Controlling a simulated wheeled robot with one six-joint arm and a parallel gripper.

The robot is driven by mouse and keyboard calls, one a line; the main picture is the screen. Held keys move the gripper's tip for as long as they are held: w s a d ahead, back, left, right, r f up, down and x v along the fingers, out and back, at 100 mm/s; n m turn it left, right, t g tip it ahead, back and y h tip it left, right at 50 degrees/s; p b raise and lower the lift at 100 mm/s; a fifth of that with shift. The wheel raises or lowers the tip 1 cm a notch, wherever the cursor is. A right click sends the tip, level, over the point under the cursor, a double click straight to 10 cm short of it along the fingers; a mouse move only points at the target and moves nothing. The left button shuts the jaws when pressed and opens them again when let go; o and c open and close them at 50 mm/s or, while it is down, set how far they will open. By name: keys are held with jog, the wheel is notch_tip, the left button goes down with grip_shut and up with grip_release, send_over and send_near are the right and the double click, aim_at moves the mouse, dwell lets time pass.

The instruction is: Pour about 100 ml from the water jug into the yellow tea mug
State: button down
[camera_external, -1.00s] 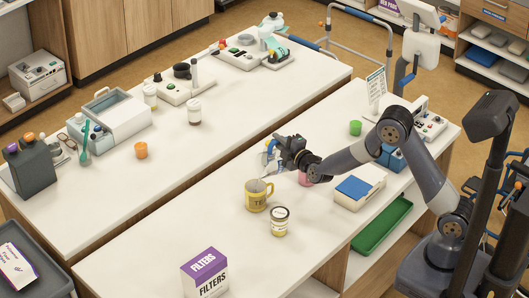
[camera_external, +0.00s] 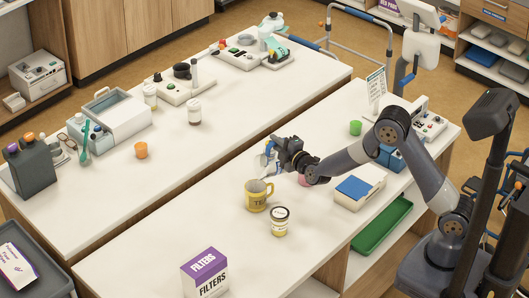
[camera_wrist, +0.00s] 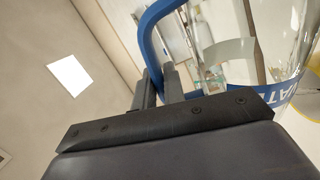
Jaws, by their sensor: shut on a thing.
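My gripper (camera_external: 279,147) is shut on the blue handle (camera_wrist: 152,40) of the water jug. The jug's clear body (camera_wrist: 285,40) with a blue lettered band fills the right of the wrist view. In the external view the jug (camera_external: 267,160) is mostly hidden behind my gripper; I cannot tell its exact tilt or water level. The yellow tea mug (camera_external: 256,197) stands upright on the near table, just below the jug in the picture. A yellow patch, maybe the mug, shows at the right edge of the wrist view. The mug's contents cannot be made out.
A small lidded jar (camera_external: 280,221) stands close to the mug. A purple and white filters box (camera_external: 205,272) is at the front. A pink cup (camera_external: 305,180) is partly hidden by my arm. A white box with a blue top (camera_external: 358,188) and a green cup (camera_external: 355,128) stand right.

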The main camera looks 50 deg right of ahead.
jog(key=shift+a+r+p, duration=0.15)
jog(key=shift+a+p, duration=0.2)
dwell(0.6)
jog(key=d+b, duration=0.1)
jog(key=d+m+b, duration=0.1)
jog(key=d, duration=0.1)
jog(key=d+m+b, duration=0.1)
jog(key=b, duration=0.1)
jog(key=shift+s+d, duration=0.35)
jog(key=shift+a+m, duration=0.15)
jog(key=shift+m, duration=0.15)
jog(key=shift+d+m+b, duration=0.7)
jog(key=shift+b, duration=0.45)
jog(key=shift+s+d+m+b, duration=0.1)
jog(key=shift+d+m+b, duration=0.3)
jog(key=shift+m+b, duration=0.15)
